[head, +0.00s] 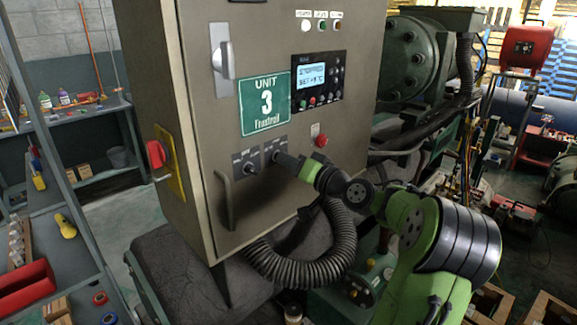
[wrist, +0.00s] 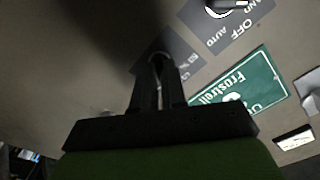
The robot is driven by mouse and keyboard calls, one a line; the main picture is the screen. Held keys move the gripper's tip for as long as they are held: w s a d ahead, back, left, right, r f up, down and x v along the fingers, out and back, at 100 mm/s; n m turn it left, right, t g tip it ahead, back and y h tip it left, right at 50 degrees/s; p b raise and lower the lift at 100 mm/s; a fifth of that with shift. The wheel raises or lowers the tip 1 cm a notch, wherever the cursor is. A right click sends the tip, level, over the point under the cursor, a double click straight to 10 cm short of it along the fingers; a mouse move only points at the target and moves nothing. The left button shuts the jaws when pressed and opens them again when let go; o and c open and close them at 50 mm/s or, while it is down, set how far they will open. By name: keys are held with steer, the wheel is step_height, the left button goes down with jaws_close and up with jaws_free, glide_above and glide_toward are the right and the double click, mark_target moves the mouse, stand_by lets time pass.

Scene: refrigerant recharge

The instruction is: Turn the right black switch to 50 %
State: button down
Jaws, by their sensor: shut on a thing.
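The grey control cabinet (head: 200,120) has two black rotary switches on small dark label plates below the green sign. The left switch (head: 250,168) is uncovered in the head view. It also shows at the top of the wrist view (wrist: 228,5), beside the words OFF and AUTO. My gripper (head: 278,157) reaches the right switch's plate from the right. In the wrist view, my gripper (wrist: 158,66) has its two dark fingers closed around the right black switch (wrist: 157,57). The fingers hide most of that switch, and I cannot read its pointer setting.
A green UNIT 3 sign (head: 265,104) and a display panel (head: 318,80) sit above. A red button (head: 320,141) is to the right. A door handle (head: 226,200) stands out at the lower left. A ribbed black hose (head: 305,268) bends below my arm.

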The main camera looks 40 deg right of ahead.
steer(key=shift+n+b, duration=1.6)
steer(key=shift+b, duration=0.3)
steer(key=shift+f+n+b, duration=0.2)
steer(key=shift+n+b, duration=0.7)
steer(key=shift+b, duration=0.3)
steer(key=shift+n+b, duration=1.6)
steer(key=shift+b, duration=0.15)
steer(key=shift+r+n+b, duration=0.1)
steer(key=shift+n+b, duration=1.65)
steer(key=shift+n, duration=0.25)
steer(key=n+b, duration=0.2)
steer(key=n, duration=0.1)
steer(key=shift+n+b, duration=0.3)
steer(key=shift+b, duration=0.1)
steer(key=c, duration=1.3)
jaws_free()
steer(key=shift+r, duration=0.1)
steer(key=shift+o, duration=0.2)
